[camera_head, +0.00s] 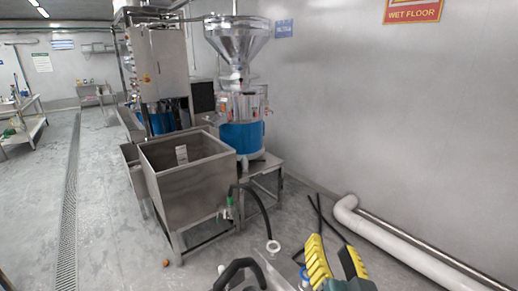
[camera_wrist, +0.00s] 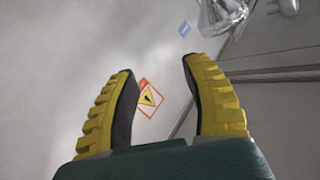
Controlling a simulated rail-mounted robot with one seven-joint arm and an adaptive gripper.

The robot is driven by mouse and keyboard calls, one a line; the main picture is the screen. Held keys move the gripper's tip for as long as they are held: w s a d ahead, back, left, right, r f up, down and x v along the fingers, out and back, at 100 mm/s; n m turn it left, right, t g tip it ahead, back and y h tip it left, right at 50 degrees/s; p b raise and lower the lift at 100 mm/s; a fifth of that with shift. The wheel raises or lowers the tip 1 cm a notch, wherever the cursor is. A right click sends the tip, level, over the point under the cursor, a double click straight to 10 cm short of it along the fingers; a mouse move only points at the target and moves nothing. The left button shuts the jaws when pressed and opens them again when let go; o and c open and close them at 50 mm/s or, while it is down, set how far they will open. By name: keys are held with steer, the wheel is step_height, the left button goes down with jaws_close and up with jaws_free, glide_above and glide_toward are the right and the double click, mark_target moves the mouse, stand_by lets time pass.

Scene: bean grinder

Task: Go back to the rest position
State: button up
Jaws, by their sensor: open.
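My gripper (camera_head: 335,262) shows at the bottom right of the head view, with yellow ridged fingers. In the wrist view my gripper (camera_wrist: 158,85) has its two fingers spread apart, with nothing between them. Beyond the fingertips the wrist view shows a grey wall and a small orange-bordered warning sign (camera_wrist: 150,97). The bean grinder (camera_head: 241,110), with a steel funnel hopper and a blue lower body, stands farther back on a metal stand. My gripper is apart from it. A shiny metal part at the top of the wrist view (camera_wrist: 222,14) may be its hopper.
A steel tank (camera_head: 188,180) on legs stands in front of the grinder, with a black hose (camera_head: 262,209) at its right. A white pipe (camera_head: 400,246) runs along the right wall's foot. A steel cabinet (camera_head: 158,62) stands behind. The floor (camera_head: 105,200) at left is largely clear.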

steer(key=s+a+r+n+t+y, duration=0.1)
steer(key=s+a+r+n+t, duration=0.5)
steer(key=s+r, duration=0.55)
step_height(320, 180, up, 33)
steer(key=m+g+p, duration=0.1)
steer(key=p, duration=3.1)
steer(key=shift+a+f, duration=0.15)
steer(key=shift+a, duration=0.2)
steer(key=shift+w, duration=0.1)
steer(key=shift+c, duration=0.4)
